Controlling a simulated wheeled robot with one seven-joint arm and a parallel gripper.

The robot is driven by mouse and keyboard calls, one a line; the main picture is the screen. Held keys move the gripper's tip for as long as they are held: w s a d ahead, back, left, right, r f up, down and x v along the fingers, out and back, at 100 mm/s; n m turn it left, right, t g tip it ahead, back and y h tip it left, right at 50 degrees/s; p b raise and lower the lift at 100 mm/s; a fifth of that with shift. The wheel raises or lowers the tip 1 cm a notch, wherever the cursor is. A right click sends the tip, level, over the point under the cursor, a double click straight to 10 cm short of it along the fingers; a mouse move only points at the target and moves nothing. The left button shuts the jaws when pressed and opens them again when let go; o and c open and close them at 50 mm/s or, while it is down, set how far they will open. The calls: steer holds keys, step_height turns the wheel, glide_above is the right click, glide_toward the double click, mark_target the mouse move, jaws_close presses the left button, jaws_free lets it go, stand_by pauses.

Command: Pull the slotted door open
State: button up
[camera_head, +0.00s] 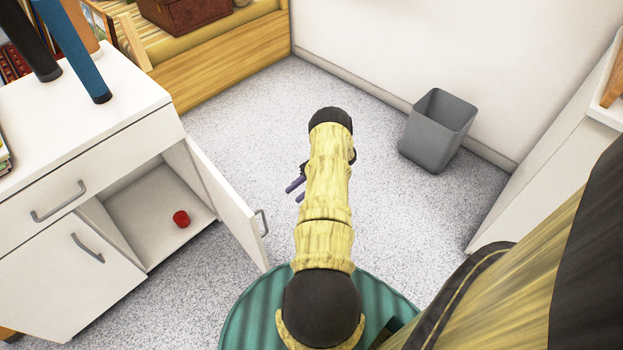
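A white cabinet (131,107) stands at the left. Its right door (228,205) is swung out, with a grey handle (263,223) near its free edge. Its left door (62,283) is shut and has its own grey handle (87,248). I see no slots on either door from this angle. My gripper (292,194) is to the right of the swung-out door, apart from its handle. Its two purple fingers point left with a gap and nothing seen between them. My arm hides most of the gripper body.
A red object (181,218) lies inside the open compartment. A drawer (90,180) above is shut. A grey bin (438,131) stands by the back wall. A wooden bed-like frame (225,62) is behind. Speckled floor is clear between the cabinet and bin.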

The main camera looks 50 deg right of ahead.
steer(key=shift+s+d+b, duration=0.1)
steer(key=shift+d+b, duration=0.25)
steer(key=shift+d, duration=2.4)
steer(key=shift+s, duration=0.1)
